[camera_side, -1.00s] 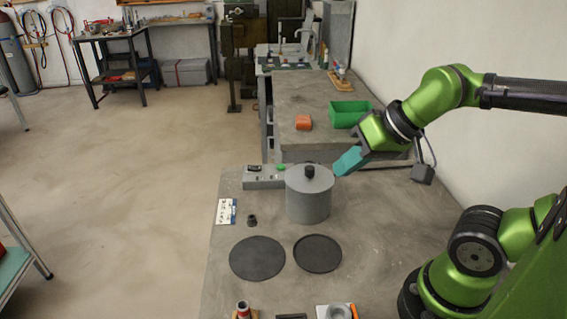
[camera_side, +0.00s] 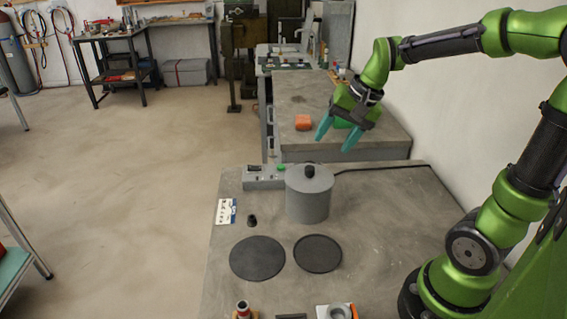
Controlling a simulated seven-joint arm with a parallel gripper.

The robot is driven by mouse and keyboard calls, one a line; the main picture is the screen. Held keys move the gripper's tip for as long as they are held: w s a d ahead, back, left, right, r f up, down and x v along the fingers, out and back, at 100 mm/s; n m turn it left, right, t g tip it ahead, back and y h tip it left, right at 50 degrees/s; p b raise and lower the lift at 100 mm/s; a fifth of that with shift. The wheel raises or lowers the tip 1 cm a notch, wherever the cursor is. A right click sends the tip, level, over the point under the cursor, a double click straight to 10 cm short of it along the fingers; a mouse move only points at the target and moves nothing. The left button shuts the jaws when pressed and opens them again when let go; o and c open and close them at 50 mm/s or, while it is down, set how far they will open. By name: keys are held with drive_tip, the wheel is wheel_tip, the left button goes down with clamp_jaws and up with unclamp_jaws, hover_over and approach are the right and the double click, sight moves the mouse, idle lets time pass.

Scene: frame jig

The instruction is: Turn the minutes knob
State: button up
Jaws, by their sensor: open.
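A grey control box (camera_side: 263,184) with a dark display and a green button (camera_side: 281,168) sits at the back left of the near bench, beside the pot. Its small controls are too small to tell apart, so I cannot pick out the minutes knob. A grey lidded pot (camera_side: 308,199) with a black lid knob (camera_side: 310,171) stands just right of the box. My gripper (camera_side: 334,142) is open and empty, its two teal fingers spread and pointing down to the left. It is in the air above and behind the pot, to the right of the control box, touching nothing.
Two dark round plates (camera_side: 257,258) (camera_side: 318,253), a small black piece (camera_side: 252,220) and a white card (camera_side: 226,211) lie on the near bench (camera_side: 380,230).

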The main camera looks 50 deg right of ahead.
drive_tip(key=w+d+f+m+g+y, duration=0.1)
drive_tip(key=w+d+f+m, duration=0.1)
drive_tip(key=w+d+m, duration=0.45)
drive_tip(key=w+d+f+m+y, duration=0.1)
drive_tip(key=w+d+m, duration=0.2)
drive_tip(key=d+m, duration=0.7)
drive_tip(key=shift+n, duration=0.25)
drive_tip(key=x, duration=1.6)
drive_tip(key=shift+s+f, duration=0.1)
drive_tip(key=shift+f, duration=0.3)
drive_tip(key=shift+d, duration=0.1)
drive_tip(key=c, duration=1)
